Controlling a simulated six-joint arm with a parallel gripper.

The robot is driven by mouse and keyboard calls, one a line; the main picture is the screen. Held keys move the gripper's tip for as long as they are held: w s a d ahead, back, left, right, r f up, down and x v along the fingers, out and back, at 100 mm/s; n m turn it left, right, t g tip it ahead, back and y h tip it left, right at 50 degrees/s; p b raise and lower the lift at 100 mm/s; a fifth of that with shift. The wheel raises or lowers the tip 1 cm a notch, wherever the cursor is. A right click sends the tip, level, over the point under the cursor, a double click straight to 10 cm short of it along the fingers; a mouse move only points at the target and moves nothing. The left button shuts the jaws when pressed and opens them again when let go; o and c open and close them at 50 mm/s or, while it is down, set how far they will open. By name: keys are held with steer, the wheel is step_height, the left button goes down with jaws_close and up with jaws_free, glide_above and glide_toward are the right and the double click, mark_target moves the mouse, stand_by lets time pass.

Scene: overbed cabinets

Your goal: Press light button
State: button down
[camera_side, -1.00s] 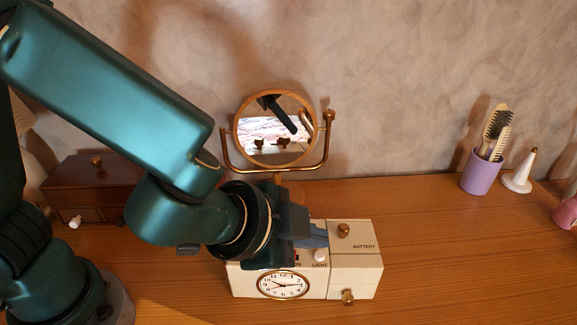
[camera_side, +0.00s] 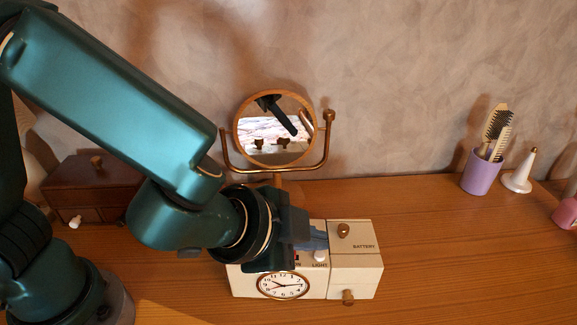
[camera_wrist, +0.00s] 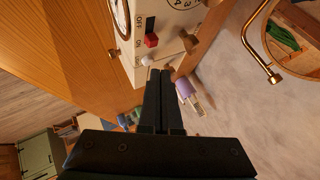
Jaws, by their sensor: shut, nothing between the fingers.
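A cream clock box (camera_side: 315,288) stands on the wooden table, with a round clock face on its front. A small white button (camera_side: 320,256) sits on its top beside the word LIGHT, and it also shows in the wrist view (camera_wrist: 147,61) near my fingertips. My gripper (camera_side: 326,238) is shut and empty, just above the box top and behind the button in the side view. In the wrist view the closed fingers (camera_wrist: 160,72) end close to the button; I cannot tell whether they touch it. A red ON/OFF switch (camera_wrist: 151,40) is beside the button.
A round mirror (camera_side: 275,128) in a brass frame stands behind my gripper. A purple cup (camera_side: 481,173) with brushes and a white cone (camera_side: 520,172) stand far right. The table between is clear.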

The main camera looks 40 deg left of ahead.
steer(key=shift+f, duration=0.6)
stand_by(0.6)
steer(key=shift+r, duration=0.85)
step_height(320, 180, up, 5)
stand_by(0.6)
stand_by(0.5)
